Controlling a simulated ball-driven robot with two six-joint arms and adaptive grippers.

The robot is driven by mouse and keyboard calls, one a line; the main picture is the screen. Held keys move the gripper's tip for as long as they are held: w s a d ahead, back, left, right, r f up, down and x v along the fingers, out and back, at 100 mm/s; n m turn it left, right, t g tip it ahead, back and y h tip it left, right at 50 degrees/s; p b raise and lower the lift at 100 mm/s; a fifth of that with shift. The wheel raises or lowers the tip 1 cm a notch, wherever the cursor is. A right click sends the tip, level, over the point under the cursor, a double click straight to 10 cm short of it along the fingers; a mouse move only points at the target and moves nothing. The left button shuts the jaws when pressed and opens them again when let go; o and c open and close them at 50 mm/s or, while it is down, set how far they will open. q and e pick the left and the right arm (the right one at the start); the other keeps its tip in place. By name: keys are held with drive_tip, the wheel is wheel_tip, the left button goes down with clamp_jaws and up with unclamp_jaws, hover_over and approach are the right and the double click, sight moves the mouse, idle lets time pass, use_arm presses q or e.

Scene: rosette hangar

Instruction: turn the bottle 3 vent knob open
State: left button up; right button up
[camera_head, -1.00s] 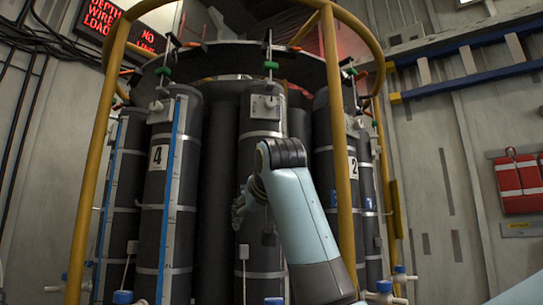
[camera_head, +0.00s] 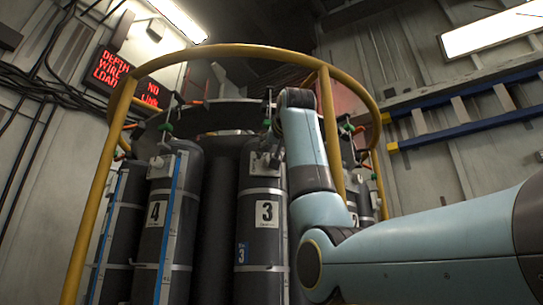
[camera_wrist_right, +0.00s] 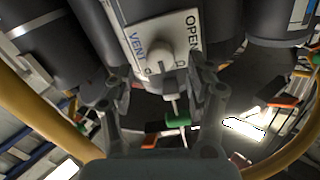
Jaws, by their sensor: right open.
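Bottle 3 (camera_head: 262,240) is a dark upright cylinder with a white "3" label, at the middle of the head view. Its pale vent knob (camera_wrist_right: 160,55) shows in the right wrist view on a white plate (camera_wrist_right: 188,28) lettered VENT and OPEN. I cannot tell the knob's exact setting. My right gripper (camera_wrist_right: 160,82) is open, one finger to each side just below the knob in that picture, apparently not touching it. In the head view my right arm rises beside bottle 3, and its gripper is mostly hidden near the bottle top. My left gripper is not in view.
A green-handled fitting (camera_wrist_right: 178,120) sits between my fingers, beyond the knob. A yellow hoop rail (camera_head: 112,180) encircles the bottles, with an upright near my arm. Bottle 4 (camera_head: 154,240) stands left. A red-lit sign (camera_head: 122,75) hangs at upper left.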

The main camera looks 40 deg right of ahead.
drive_tip(key=shift+x, duration=1.6)
drive_tip(key=shift+c, duration=0.4)
clamp_jaws()
drive_tip(key=shift+a+f+n+p, duration=0.1)
drive_tip(key=shift+n+p, duration=4.35)
drive_tip(key=shift+n, duration=0.05)
drive_tip(key=shift+a+n+p, duration=0.1)
drive_tip(key=shift+n+p, duration=4.35)
drive_tip(key=shift+n, duration=0.05)
drive_tip(key=shift+f, duration=0.1)
